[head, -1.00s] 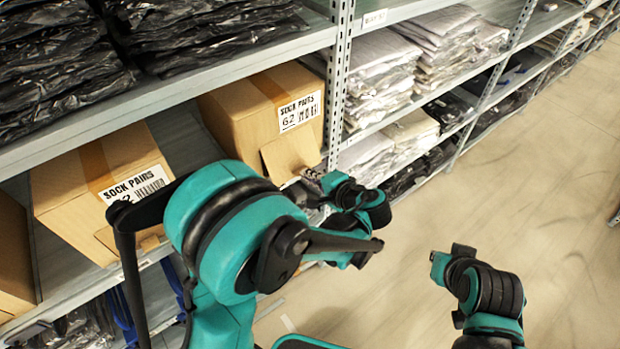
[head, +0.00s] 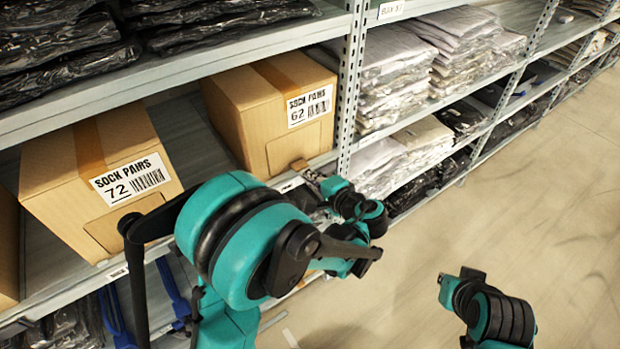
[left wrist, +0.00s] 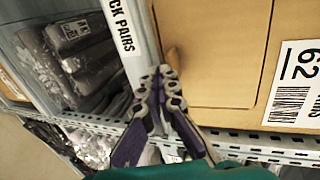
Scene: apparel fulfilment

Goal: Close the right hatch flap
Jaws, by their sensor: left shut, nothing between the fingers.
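The right hatch flap (head: 286,150) is on the front of the cardboard box labelled "SOCK PAIRS 62" (head: 240,118). It lies about flush with the front, its outline showing as a thin line. A small brown tab (head: 299,165) sticks out at its lower edge. In the left wrist view the flap (left wrist: 215,50) fills the upper middle. My left gripper (head: 312,178) is shut and empty, just in front of the flap by the tab; in the left wrist view its fingertips (left wrist: 164,72) are close to the tab. Whether they touch is unclear. My right gripper's fingers are not visible.
A "SOCK PAIRS 72" box (head: 75,185) stands to the left on the same shelf, with a flap outline on its front. A perforated steel upright (head: 352,75) stands just right of the box. Folded garments (head: 395,75) fill the neighbouring bay. The floor (head: 560,210) is clear.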

